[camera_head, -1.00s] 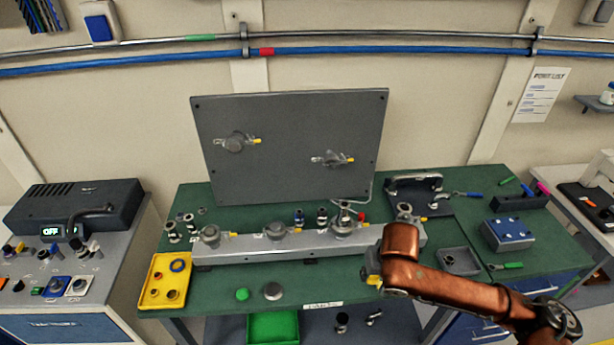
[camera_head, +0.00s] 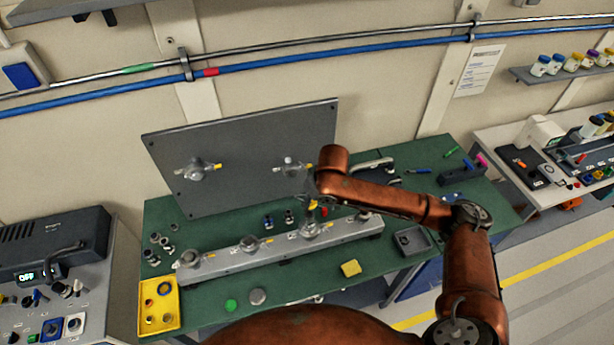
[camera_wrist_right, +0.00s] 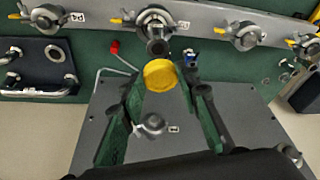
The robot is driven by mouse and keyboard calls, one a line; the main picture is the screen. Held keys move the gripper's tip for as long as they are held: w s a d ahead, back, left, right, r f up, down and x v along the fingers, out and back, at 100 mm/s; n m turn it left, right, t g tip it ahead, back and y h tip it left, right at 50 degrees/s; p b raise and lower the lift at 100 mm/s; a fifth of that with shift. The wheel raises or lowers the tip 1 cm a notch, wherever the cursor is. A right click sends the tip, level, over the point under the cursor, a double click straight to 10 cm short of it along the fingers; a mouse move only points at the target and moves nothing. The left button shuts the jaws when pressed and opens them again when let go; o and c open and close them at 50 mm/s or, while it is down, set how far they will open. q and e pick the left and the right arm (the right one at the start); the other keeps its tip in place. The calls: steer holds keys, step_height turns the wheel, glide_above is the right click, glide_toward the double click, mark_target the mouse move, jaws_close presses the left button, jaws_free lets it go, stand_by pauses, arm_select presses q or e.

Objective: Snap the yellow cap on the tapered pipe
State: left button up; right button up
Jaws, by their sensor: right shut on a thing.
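The yellow cap (camera_wrist_right: 160,75) is a round disc held between the fingertips of my right gripper (camera_wrist_right: 160,88), which is shut on it. The tapered pipe (camera_wrist_right: 156,46) is a grey metal stub with a dark open mouth, on a clamped fitting of the grey rail. The cap is close to the mouth and overlaps its edge in the wrist view; I cannot tell whether they touch. In the head view, my right gripper (camera_head: 312,196) is over the rail's third fitting, and the arm hides much of it. My left gripper is not in view.
The grey rail (camera_head: 225,262) carries several clamped fittings. A grey upright panel (camera_head: 240,150) stands close behind. A yellow tray (camera_head: 173,318) is at the left corner.

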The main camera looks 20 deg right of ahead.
mark_target(309, 214)
steer(key=shift+w+a+r, duration=0.1)
steer(key=shift+w+r, duration=0.25)
steer(key=shift+w, duration=0.05)
steer(key=shift+f, duration=0.15)
step_height(309, 214, down, 2)
steer(key=shift+a+f+b, duration=0.1)
steer(key=shift+a+b, duration=0.05)
steer(key=shift+b, duration=0.85)
step_height(309, 214, down, 4)
steer(key=b, duration=0.5)
steer(key=shift+f, duration=0.15)
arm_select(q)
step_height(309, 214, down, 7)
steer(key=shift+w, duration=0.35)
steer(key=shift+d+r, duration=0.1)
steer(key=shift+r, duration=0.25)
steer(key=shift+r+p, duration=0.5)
arm_select(e)
steer(key=shift+s, duration=0.1)
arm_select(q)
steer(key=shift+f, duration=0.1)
arm_select(e)
steer(key=shift+f, duration=0.55)
